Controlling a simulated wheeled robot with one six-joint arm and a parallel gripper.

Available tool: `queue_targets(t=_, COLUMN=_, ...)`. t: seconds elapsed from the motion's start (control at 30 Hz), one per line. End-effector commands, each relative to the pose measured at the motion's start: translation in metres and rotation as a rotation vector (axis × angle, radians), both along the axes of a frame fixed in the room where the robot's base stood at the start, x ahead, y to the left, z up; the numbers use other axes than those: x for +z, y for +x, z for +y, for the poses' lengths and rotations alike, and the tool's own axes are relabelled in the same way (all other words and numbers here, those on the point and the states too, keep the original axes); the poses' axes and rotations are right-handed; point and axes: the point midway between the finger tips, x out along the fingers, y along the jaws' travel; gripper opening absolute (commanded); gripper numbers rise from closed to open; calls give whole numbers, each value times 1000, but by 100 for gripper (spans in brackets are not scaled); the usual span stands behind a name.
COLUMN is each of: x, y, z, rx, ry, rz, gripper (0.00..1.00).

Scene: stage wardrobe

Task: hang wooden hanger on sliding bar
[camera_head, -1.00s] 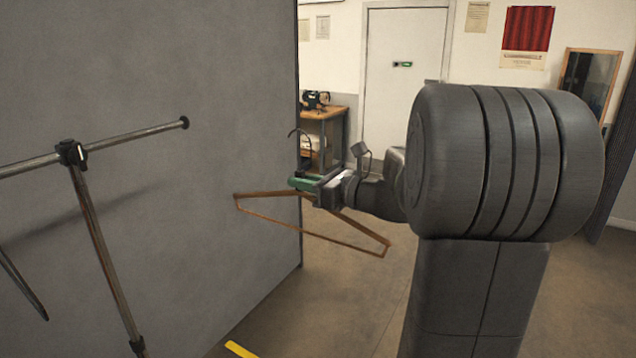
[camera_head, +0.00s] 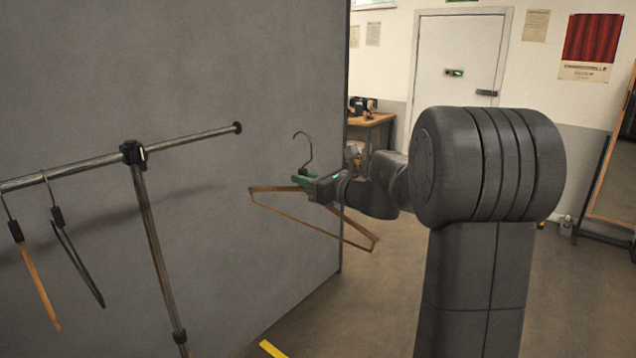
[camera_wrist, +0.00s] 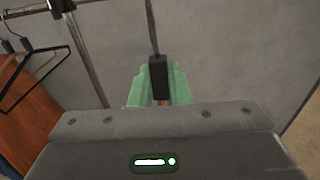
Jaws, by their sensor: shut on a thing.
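The wooden hanger (camera_head: 345,238) is a thin brown triangular frame with a dark hook pointing up. My gripper (camera_head: 308,180), with green fingers, is shut on the hanger just below its hook, at the dark neck. In the wrist view the neck (camera_wrist: 159,78) stands between the green fingers of my gripper (camera_wrist: 160,90), and the wooden part is mostly hidden. The sliding bar (camera_head: 190,139) is a metal rail with a dark end knob, to the left of the hanger. The hanger is apart from the bar. The bar also shows in the wrist view (camera_wrist: 28,10).
A wooden hanger (camera_head: 36,280) and a black hanger (camera_head: 78,262) hang on the rail at the left. An upright post (camera_head: 152,235) with a dark clamp (camera_head: 132,152) carries the rail. A grey panel (camera_head: 230,60) stands behind. The bar's right end is bare.

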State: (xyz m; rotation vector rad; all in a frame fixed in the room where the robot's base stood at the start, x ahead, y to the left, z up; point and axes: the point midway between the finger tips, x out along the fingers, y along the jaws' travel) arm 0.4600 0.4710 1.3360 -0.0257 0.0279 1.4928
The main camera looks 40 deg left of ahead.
Motion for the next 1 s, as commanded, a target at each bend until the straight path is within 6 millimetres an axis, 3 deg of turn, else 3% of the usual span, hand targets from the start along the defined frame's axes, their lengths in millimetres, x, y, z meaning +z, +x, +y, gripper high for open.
queue_targets(t=1.0, x=0, y=10, z=133, rx=1, ry=0, rz=-1, gripper=0)
